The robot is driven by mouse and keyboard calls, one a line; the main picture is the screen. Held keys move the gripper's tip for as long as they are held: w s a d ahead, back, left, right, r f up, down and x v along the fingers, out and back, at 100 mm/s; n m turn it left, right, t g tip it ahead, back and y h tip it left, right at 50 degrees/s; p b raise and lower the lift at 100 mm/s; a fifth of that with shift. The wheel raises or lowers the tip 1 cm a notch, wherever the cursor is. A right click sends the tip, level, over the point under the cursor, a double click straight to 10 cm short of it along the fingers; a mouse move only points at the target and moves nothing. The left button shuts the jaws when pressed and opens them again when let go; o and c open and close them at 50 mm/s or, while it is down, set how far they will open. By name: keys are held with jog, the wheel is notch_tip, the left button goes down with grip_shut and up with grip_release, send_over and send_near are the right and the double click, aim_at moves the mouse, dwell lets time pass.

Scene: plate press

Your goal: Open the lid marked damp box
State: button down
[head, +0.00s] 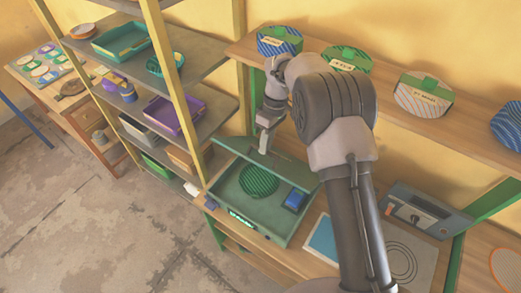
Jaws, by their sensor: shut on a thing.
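A green box (232,205) stands on the workbench, with a lit strip on its front wall. A dark green lid panel (290,169) rises tilted along its back side, and the inside of the box is exposed. A green striped round piece (258,181) and a small blue block (294,200) lie inside. My gripper (264,147) is at the upper edge of the lid, shut on it. The fingertips are small in the picture, so the exact grip is hard to make out. I cannot read a damp box marking.
Several striped containers with labels, such as an orange one (424,94), stand on the shelf above. A grey device (425,210) and a blue sheet (322,241) are right of the box. A shelf rack with trays (122,40) stands left. The floor in front is clear.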

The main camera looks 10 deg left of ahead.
jog(key=shift+w+d, duration=0.55)
jog(key=shift+w, duration=0.1)
jog(key=c, duration=1.6)
grip_release()
jog(key=shift+o, duration=0.6)
jog(key=shift+w+d+f, duration=0.2)
jog(key=shift+w, duration=0.4)
jog(key=shift+s+a+r, duration=0.15)
jog(key=shift+s, duration=0.05)
jog(key=shift+a+r, duration=0.1)
